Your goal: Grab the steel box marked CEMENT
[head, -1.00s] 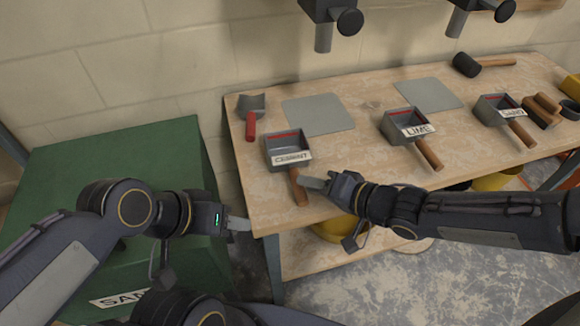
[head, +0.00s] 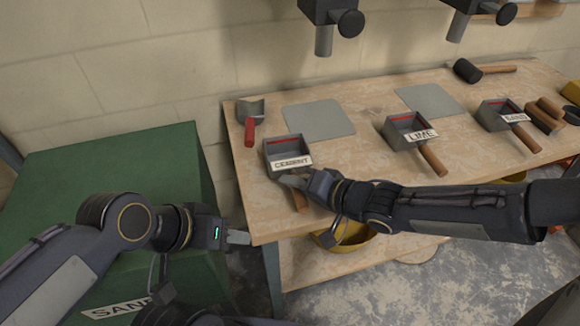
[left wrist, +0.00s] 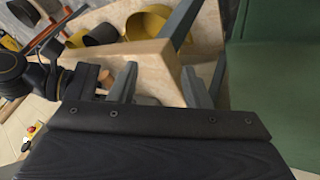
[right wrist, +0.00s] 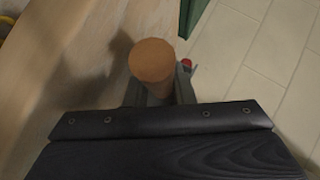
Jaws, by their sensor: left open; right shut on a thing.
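The grey steel box marked CEMENT (head: 288,150) stands on the bench near its left end, open at the top with a red line inside. Its wooden handle (head: 301,201) points toward me. My right gripper (head: 292,183) is shut on this handle, just below the label. In the right wrist view the round end of the handle (right wrist: 152,62) sticks up between the jaws (right wrist: 156,92), which are partly hidden behind it. My left gripper (head: 238,238) is open and empty beside the bench's front left corner; its two fingers show apart in the left wrist view (left wrist: 158,92).
Boxes marked LIME (head: 408,126) and SAND (head: 500,112) stand further right on the bench (head: 350,165). A red-handled tool (head: 250,130) lies left of the CEMENT box. Grey plates (head: 318,117) lie behind. A green bin (head: 120,165) stands at left. Dark fixtures (head: 328,15) hang above.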

